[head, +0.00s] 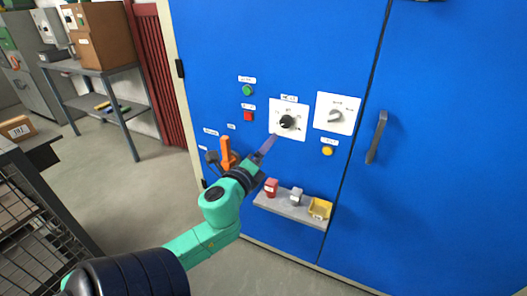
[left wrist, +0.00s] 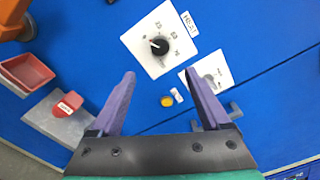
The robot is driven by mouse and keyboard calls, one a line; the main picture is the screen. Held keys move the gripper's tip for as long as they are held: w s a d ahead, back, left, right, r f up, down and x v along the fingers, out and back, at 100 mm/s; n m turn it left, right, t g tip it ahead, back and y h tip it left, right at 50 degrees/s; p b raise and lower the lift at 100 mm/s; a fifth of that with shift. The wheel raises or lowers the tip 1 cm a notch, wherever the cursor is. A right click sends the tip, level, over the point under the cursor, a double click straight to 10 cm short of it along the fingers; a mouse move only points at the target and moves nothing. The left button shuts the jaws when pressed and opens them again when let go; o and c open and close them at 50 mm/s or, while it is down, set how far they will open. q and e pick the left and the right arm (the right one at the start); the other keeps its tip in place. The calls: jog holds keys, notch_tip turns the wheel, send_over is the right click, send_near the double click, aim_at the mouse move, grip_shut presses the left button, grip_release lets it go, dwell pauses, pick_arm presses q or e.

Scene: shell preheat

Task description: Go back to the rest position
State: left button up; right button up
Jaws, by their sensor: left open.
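My left gripper (head: 270,141) reaches up from the lower left in the head view, in front of the blue cabinet (head: 230,40). Its purple fingers are near the lower left of the white plate with the black dial (head: 287,122). In the left wrist view the fingers of my left gripper (left wrist: 158,74) are spread apart with nothing between them. The black dial (left wrist: 158,46) shows beyond the fingertips; I cannot tell whether a finger touches the plate. My right gripper is not in view.
A second white dial plate (head: 337,113), a green button (head: 247,90), a red button (head: 248,116), a yellow button (head: 327,151) and an orange handle (head: 227,153) are on the cabinet. A small shelf (head: 289,209) with a yellow tray (head: 319,208) juts out below.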

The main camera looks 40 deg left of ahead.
pick_arm(q)
jog(key=shift+s+d, duration=0.1)
jog(key=shift+s, duration=0.3)
